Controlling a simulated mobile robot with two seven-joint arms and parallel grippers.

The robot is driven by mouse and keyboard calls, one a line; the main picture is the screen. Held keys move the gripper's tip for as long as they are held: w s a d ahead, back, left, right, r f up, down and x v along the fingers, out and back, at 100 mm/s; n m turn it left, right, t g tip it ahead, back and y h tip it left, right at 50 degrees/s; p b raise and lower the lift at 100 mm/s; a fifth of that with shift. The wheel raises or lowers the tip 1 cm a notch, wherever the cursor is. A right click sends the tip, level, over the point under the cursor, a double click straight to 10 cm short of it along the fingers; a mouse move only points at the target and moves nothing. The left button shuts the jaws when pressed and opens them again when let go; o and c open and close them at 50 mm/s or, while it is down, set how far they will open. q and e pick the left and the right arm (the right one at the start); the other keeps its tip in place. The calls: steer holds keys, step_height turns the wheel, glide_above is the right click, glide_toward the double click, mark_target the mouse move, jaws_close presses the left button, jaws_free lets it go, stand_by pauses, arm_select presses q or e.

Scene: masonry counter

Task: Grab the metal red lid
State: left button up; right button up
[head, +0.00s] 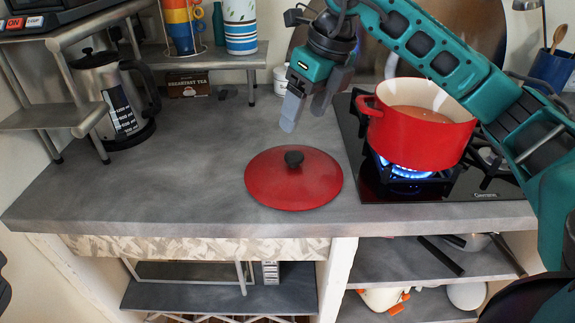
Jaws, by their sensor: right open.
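The red metal lid (268,182) lies flat on the grey counter (200,185), left of the stove. It has a dark round knob (294,158) at its middle, facing up. My right gripper (303,120) hangs above and behind the lid, pointing down. Its two fingers are apart with nothing between them, and they do not touch the lid. My right arm comes in from the right and passes over the stove. My left gripper is not in the picture.
A red pot (420,142) with reddish contents stands on a lit blue gas flame on the black stove (420,193). A metal kettle (110,100) stands at the left. A shelf (190,62) with cups is at the back. The counter left of the lid is clear.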

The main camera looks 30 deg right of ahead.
steer(key=d+h, duration=0.1)
steer(key=d, duration=0.1)
glide_toward(294, 155)
step_height(294, 155, down, 2)
steer(key=shift+s+f+m, duration=0.1)
steer(key=shift+f+m, duration=0.15)
steer(key=shift+m, duration=0.05)
steer(key=shift+w+x, duration=0.1)
steer(key=shift+x, duration=1.4)
steer(key=shift+w+x, duration=0.15)
steer(key=shift+x, duration=1.3)
steer(key=shift+c, duration=0.4)
steer(key=shift+r, duration=0.1)
jaws_close()
